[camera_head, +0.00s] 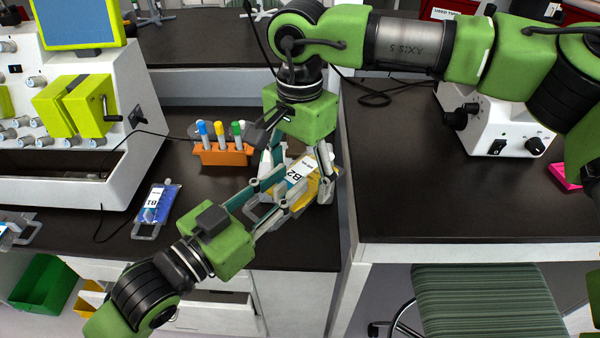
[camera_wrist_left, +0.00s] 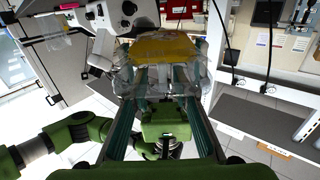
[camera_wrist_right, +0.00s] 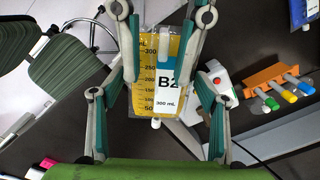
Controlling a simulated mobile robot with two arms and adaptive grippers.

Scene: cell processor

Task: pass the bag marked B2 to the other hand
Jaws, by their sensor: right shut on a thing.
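The bag marked B2 (camera_head: 297,172), clear with yellow liquid and a white label, is held above the counter between my two grippers. My right gripper (camera_head: 300,182) reaches down from above and is shut on the bag, with its fingers along the two sides. The right wrist view shows the B2 label (camera_wrist_right: 167,83) facing the camera, between the fingers. My left gripper (camera_head: 283,193) comes from the lower left, its fingers spread at the bag. In the left wrist view the yellow bag (camera_wrist_left: 160,48) lies at its fingertips; exact contact is hard to see.
A bag marked B1 (camera_head: 156,207) lies on the dark counter to the left. An orange rack (camera_head: 222,154) with capped tubes stands behind. A white machine (camera_head: 60,185) is at the left, a microscope (camera_head: 500,130) at the right. A green stool (camera_head: 485,300) stands in front.

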